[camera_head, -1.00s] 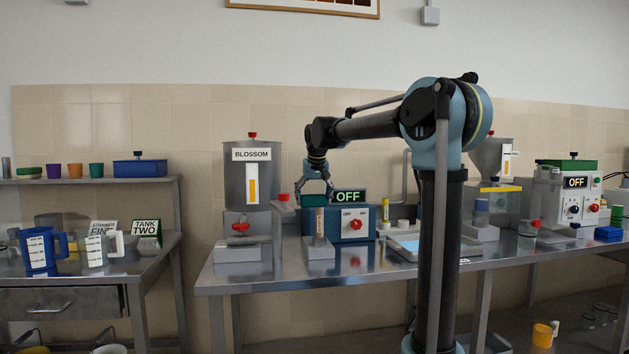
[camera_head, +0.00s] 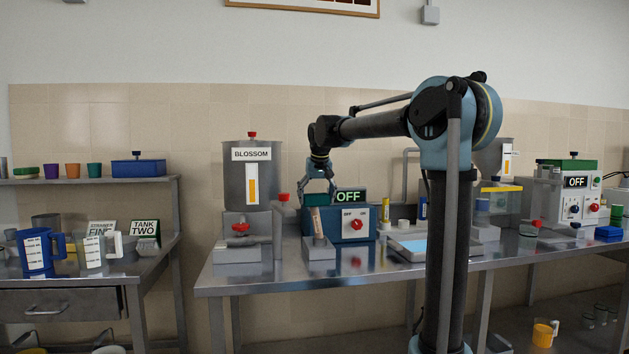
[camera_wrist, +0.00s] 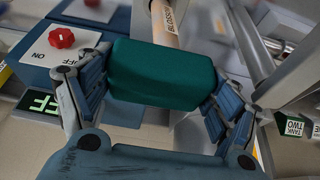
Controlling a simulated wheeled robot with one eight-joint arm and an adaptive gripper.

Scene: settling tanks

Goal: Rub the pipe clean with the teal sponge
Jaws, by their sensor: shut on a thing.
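The teal sponge (camera_wrist: 160,75) is a rounded block held between the two fingers of my gripper (camera_head: 318,190), which is shut on it. In the head view the sponge (camera_head: 315,200) is partly hidden by the fingers. The pipe (camera_head: 318,224) is a short tan tube with small lettering, standing on a grey block and tilted, its top leaning left. Its upper end is at the sponge. In the wrist view the pipe (camera_wrist: 165,22) runs up behind the sponge, which hides part of it. I cannot tell whether they touch.
A blue box with a red knob (camera_head: 355,222) and an OFF display stands right behind the pipe. The BLOSSOM tank (camera_head: 247,185) and a post with a red cap (camera_head: 278,235) are close on the left.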

